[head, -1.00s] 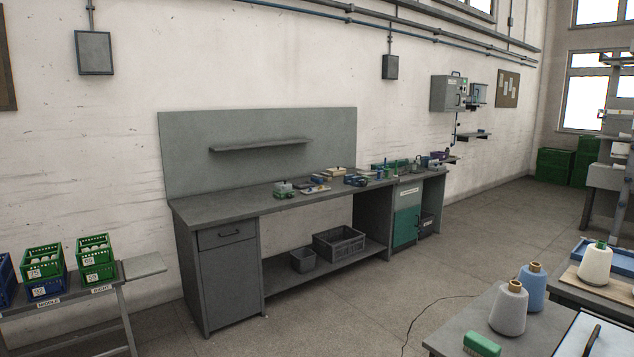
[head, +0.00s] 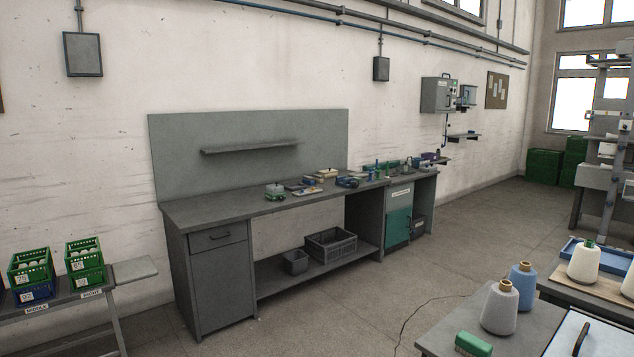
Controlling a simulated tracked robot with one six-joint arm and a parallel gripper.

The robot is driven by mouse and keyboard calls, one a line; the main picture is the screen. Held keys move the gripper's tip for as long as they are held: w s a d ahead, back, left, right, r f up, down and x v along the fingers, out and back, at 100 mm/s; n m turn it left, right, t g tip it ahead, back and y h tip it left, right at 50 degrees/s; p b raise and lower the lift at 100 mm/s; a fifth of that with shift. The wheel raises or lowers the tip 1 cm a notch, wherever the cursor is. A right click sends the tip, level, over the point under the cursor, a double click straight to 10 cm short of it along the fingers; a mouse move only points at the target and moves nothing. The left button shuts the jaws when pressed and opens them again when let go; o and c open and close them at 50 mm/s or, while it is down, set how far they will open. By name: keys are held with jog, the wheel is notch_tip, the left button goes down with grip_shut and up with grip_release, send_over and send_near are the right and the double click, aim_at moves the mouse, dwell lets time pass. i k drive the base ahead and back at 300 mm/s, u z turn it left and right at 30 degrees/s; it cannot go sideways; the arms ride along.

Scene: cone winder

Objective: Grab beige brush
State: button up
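I cannot make out a beige brush for certain. Small items lie along the grey workbench (head: 200,210) in the middle. Among them is a small beige-topped thing (head: 327,173) near the back edge, too small to identify. A green brush-like block with pale bristles (head: 473,344) lies on the near table at the bottom right. My gripper is not in view.
A grey cone (head: 499,310) and a blue cone (head: 522,287) stand on the near grey table (head: 440,340). Green crates (head: 84,262) sit on a rack at the left. Open floor (head: 330,310) lies before the workbench. A thin cable (head: 418,311) crosses it.

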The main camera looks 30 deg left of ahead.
aim_at(318, 178)
jog(key=u, duration=1.1)
jog(key=i, duration=3.5)
